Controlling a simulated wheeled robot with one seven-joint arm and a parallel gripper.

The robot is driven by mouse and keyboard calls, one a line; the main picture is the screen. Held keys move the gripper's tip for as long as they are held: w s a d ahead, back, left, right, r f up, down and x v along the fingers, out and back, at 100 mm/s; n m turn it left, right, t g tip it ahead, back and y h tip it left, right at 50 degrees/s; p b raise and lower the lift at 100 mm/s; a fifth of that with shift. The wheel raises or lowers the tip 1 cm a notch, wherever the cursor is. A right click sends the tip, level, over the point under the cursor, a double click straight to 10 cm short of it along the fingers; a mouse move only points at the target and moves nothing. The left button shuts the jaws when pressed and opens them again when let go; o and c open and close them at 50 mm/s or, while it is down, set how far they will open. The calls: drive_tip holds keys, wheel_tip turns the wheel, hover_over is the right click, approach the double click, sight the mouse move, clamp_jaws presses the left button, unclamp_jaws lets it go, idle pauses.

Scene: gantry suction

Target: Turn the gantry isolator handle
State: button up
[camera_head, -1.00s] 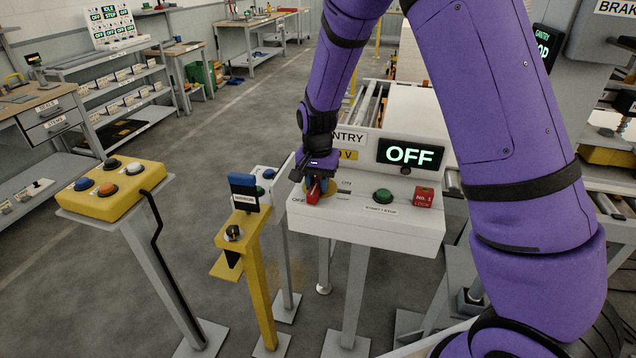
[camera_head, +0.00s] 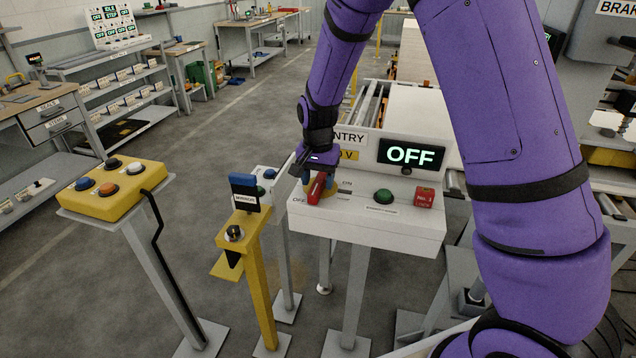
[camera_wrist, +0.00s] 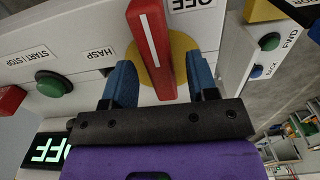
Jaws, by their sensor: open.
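The gantry isolator handle (camera_head: 317,187) is a red bar with a white line, on a yellow round plate on the white gantry box (camera_head: 370,222). In the wrist view the handle (camera_wrist: 152,48) runs between my two blue fingers, and its white line points toward the OFF label (camera_wrist: 192,4). My gripper (camera_head: 318,186) is over the handle from above and behind. In the wrist view my gripper (camera_wrist: 162,82) is open, with a finger on each side of the handle and a gap showing. The gantry display (camera_head: 410,154) reads OFF.
A green START/STOP button (camera_head: 383,196) and a red lock block (camera_head: 424,198) sit right of the handle. A yellow post (camera_head: 246,255) with a blue-topped sign and a yellow button box (camera_head: 112,190) stand to the left. Grey floor lies open further left.

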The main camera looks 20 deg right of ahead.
sight(319, 182)
wheel_tip(319, 182, up, 9)
drive_tip(key=shift+r, duration=0.2)
idle(0.5)
drive_tip(key=s+d+r+n+t+y, duration=0.1)
drive_tip(key=s+d+r+n, duration=0.15)
drive_tip(key=s+r, duration=0.45)
drive_tip(key=s+d+r+n+t, duration=0.1)
drive_tip(key=s+d+r, duration=0.3)
drive_tip(key=s+r, duration=0.3)
drive_tip(key=s+d+r+n+t, duration=0.1)
drive_tip(key=s+r, duration=0.1)
drive_tip(key=s, duration=0.6)
drive_tip(key=s+d+r+n+t+h, duration=0.1)
drive_tip(key=s+r+n+t, duration=0.1)
drive_tip(key=s, duration=0.6)
drive_tip(key=shift+s+d, duration=0.4)
drive_tip(key=shift+n, duration=0.25)
